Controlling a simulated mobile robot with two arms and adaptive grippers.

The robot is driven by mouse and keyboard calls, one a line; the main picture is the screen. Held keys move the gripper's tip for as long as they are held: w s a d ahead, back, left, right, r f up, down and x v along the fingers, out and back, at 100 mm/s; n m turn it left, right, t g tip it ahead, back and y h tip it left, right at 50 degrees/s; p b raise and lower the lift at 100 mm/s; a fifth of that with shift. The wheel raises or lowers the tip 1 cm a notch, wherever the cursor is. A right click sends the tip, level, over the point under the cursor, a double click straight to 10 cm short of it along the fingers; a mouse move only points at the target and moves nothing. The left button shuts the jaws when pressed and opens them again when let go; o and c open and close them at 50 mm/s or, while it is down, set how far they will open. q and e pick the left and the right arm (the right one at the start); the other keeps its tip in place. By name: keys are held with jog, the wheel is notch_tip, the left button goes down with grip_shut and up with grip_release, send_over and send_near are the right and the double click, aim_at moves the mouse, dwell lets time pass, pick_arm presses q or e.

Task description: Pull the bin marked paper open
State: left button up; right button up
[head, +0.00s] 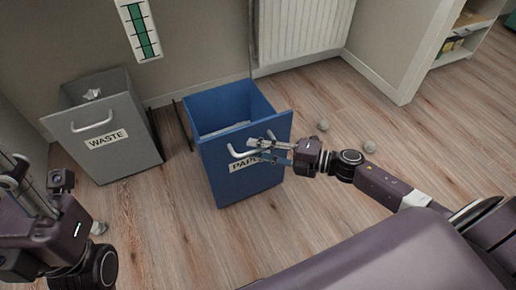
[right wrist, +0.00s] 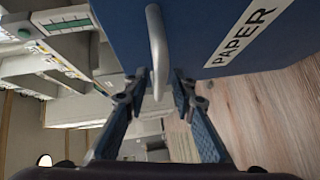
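The blue bin marked PAPER (head: 235,178) stands on the floor in the middle of the head view. Its top is open, and something pale lies inside. Its pale bar handle (head: 238,153) is on the front, above the label. My right gripper (head: 262,146) is at the right part of this handle. In the right wrist view, the handle (right wrist: 156,45) reaches between the two parted fingertips (right wrist: 158,84), with gaps beside it. My left gripper (head: 22,180) is at the left edge of the head view, away from the bin; its finger opening is unclear.
A grey bin marked WASTE (head: 105,147) stands left of the blue one, with crumpled paper in it. A white radiator (head: 302,28) is behind. The floor before the blue bin is clear.

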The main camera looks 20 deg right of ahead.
jog(key=v, duration=1.2)
dwell(0.5)
